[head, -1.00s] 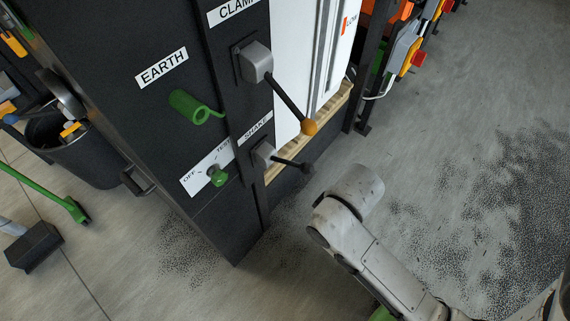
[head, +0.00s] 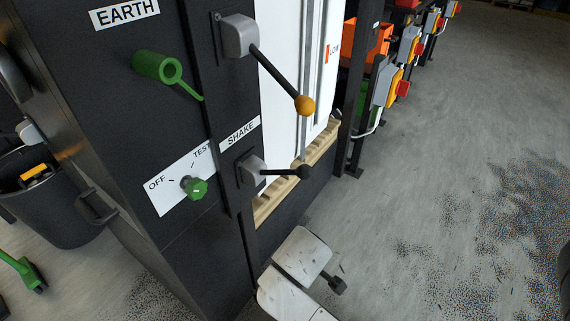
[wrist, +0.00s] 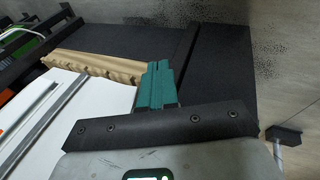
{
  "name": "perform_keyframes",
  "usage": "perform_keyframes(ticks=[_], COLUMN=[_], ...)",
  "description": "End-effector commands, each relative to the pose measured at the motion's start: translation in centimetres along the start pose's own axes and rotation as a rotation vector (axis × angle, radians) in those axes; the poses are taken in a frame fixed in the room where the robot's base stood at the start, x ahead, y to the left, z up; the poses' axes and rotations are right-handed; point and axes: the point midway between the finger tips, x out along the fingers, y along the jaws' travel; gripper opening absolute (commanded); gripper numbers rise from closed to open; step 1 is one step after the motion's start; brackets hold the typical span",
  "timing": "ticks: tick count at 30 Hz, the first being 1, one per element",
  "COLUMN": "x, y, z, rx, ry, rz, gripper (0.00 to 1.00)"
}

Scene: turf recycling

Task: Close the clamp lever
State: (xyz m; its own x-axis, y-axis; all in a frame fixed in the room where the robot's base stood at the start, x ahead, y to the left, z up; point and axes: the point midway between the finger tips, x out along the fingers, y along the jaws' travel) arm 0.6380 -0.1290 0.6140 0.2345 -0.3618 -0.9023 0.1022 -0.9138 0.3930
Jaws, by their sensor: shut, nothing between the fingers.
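The clamp lever (head: 274,69) is a black rod with an orange ball knob, on a grey block on the black cabinet's front. It slants down to the right, its knob in front of the white panel. My gripper shows in the wrist view as teal fingers (wrist: 158,70) pressed together with nothing between them. In the head view my arm's end is low, below the SHAKE lever, apart from the clamp lever; the fingers cannot be made out there. The clamp lever is not seen in the wrist view.
The SHAKE lever (head: 285,171), with a black knob, sits below the clamp lever. A green EARTH handle (head: 165,69) and a green OFF/TEST knob (head: 195,187) are to the left. A wooden ledge (head: 312,162) runs under the white panel (head: 283,110). Open floor lies to the right.

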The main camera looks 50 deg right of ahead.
Motion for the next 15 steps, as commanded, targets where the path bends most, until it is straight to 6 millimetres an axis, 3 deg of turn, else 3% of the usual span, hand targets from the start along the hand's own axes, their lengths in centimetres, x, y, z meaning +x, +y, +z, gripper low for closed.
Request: perform_keyframes(ticks=[1, 5, 10, 15], x=[2.4, 2.4, -0.4, -5.3], y=[0.4, 3.2, 5.3, 5.2], z=[-0.7, -2.0, -4.4, -7.8], rx=[-0.061, -0.222, -0.422, -0.597], ry=[-0.042, -0.195, -0.443, -0.723], rz=[0.089, 0.31, 0.569, 0.798], gripper=[0.0, 0.0, 0.0, 0.0])
